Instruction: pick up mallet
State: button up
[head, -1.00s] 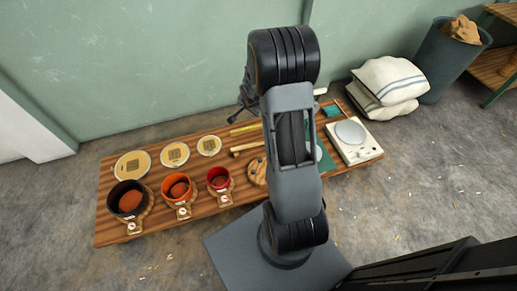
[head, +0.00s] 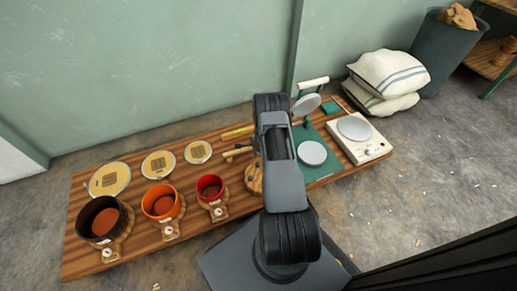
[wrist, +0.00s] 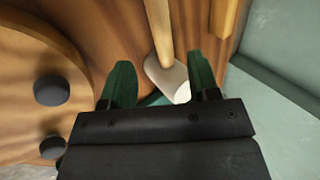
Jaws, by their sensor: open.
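The mallet has a pale wooden handle (head: 238,151) that shows on the table in the head view, left of my arm. In the wrist view its handle (wrist: 158,30) runs from the top edge down to a whitish head (wrist: 168,82). My gripper (wrist: 160,62) is open, with one green fingertip on each side of the mallet near where handle and head meet. No contact between fingers and mallet can be made out. In the head view my arm hides the mallet's head and most of my gripper.
A wooden table (head: 85,258) bears red, orange and black pots at the left front and round pale lids behind. A yellow stick (head: 238,132) lies behind the mallet. A round wooden piece (wrist: 35,75) with dark knobs is close left of my fingers. A white scale (head: 352,130) stands right.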

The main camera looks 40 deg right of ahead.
aim_at(247, 150)
jog(key=shift+b+x, duration=2)
jog(key=shift+x, duration=1.8)
jog(key=shift+w+r, duration=0.1)
jog(key=shift+c, duration=0.3)
grip_shut()
